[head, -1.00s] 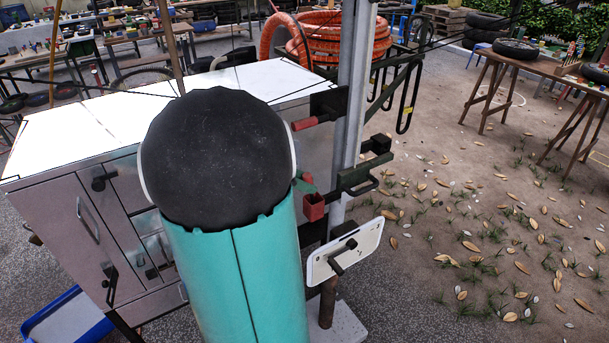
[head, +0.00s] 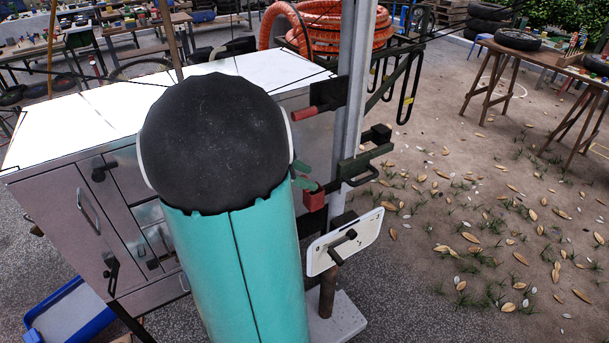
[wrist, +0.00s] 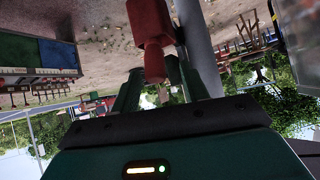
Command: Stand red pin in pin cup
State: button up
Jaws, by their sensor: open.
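The red pin cup (head: 313,200) is a small square red holder on the metal post, right of my teal arm in the head view. In the wrist view, which is upside down, the cup (wrist: 149,22) is the wider red body at the top. A narrower red piece, which looks like the red pin (wrist: 154,63), meets the cup's mouth in line with it. How deep it sits is hidden. My gripper (head: 304,174) is open, its green fingers just above the cup. In the wrist view the fingers stand apart on either side of the pin.
A red-ended handle (head: 305,113) juts from a black bracket higher on the post (head: 352,95). Below the cup is a white tilted plate (head: 344,241) with a black knob. A grey cabinet (head: 80,215) stands left.

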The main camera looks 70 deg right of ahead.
jog(key=v, duration=1.3)
jog(key=shift+w+a+r, duration=0.2)
jog(key=shift+a, duration=0.1)
jog(key=w+a+n+t+y, duration=0.2)
jog(key=a+n+t, duration=0.2)
jog(key=a+n, duration=0.6)
jog(key=w+a+f+n+t+y, duration=0.1)
jog(key=w+a+n+t, duration=0.2)
jog(key=a+n, duration=0.7)
jog(key=w+a+f+n+t+y, duration=0.1)
jog(key=a+n+t, duration=0.6)
jog(key=a, duration=1.2)
jog(key=w+n+y, duration=0.1)
jog(key=n, duration=0.2)
jog(key=shift+w+y, duration=0.3)
jog(key=shift+c, duration=1)
jog(key=shift+d, duration=0.2)
